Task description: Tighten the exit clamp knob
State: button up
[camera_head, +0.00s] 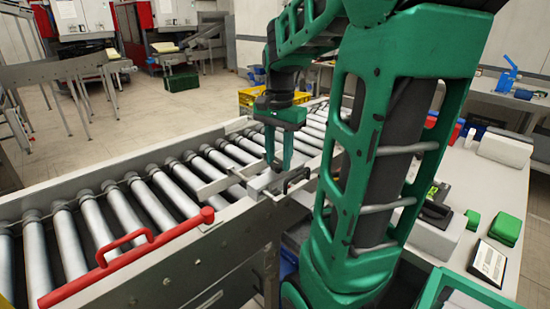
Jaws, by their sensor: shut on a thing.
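My gripper (278,166) points down at the near side rail of the roller conveyor. Its two green fingers are closed on a small part at the top of a grey clamp block (264,184). That part sits where the exit clamp knob would be, but the fingers hide most of it, and its turn cannot be seen. A black handle (297,178) sticks out just right of the block, apart from the fingers. A pale flat bar (222,186) lies across the rollers left of the block.
The roller conveyor (130,208) runs from lower left to upper right, its left rollers empty. A red bar handle (125,257) lies along its near rail. My green arm fills the middle right. A white bench (490,190) with green and black items stands at right.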

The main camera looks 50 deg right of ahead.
aim_at(277, 164)
jog(key=shift+w+a, duration=0.15)
jog(key=o, duration=1)
jog(key=shift+o, duration=0.2)
notch_tip(277, 164, up, 11)
jog(key=shift+f, duration=0.15)
